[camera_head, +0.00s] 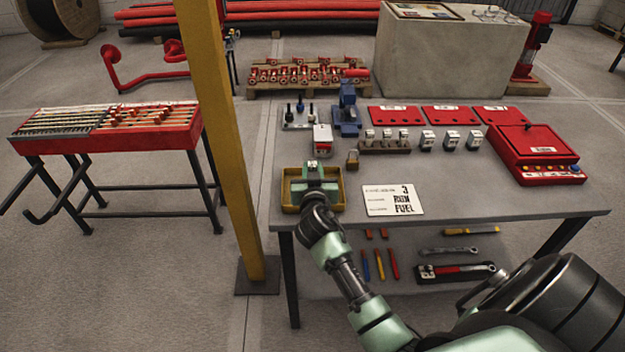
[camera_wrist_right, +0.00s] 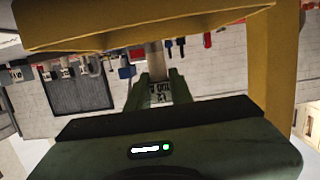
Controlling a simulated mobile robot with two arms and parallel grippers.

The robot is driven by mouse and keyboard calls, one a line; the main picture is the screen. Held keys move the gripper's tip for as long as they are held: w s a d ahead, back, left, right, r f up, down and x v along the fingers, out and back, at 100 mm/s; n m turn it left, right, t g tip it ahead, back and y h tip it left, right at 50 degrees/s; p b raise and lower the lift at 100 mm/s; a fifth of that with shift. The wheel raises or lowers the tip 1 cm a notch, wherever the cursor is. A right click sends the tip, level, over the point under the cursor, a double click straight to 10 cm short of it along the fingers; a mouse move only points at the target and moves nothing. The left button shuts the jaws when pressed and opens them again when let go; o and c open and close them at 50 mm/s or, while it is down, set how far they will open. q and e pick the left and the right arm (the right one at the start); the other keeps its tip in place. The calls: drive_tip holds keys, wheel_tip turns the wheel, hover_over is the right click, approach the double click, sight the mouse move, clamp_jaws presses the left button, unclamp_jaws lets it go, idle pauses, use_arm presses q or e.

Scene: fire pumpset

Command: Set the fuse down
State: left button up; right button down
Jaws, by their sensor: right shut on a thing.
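A yellow-rimmed tray (camera_head: 287,193) lies at the front left of the grey workbench. My right gripper (camera_head: 312,170) is over the tray, pointing down and away. In the right wrist view its fingers (camera_wrist_right: 160,90) are shut on a small pale fuse (camera_wrist_right: 160,95) with dark print. In the head view the fuse is largely hidden by the gripper. I cannot tell whether the fuse touches the tray floor. My left gripper is out of view.
A red and white device (camera_head: 322,139) stands just behind the tray. A white sign (camera_head: 393,200) lies to its right. Several fuses on a wooden rack (camera_head: 384,147) and a red box (camera_head: 537,152) stand farther right. A yellow post (camera_head: 224,130) rises left of the bench.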

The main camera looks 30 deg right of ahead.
wheel_tip(320, 180, down, 3)
drive_tip(key=shift+f, duration=0.2)
drive_tip(key=shift+f+b, duration=0.15)
drive_tip(key=shift+b, duration=0.25)
drive_tip(key=c, duration=1.3)
unclamp_jaws()
drive_tip(key=shift+o, duration=0.2)
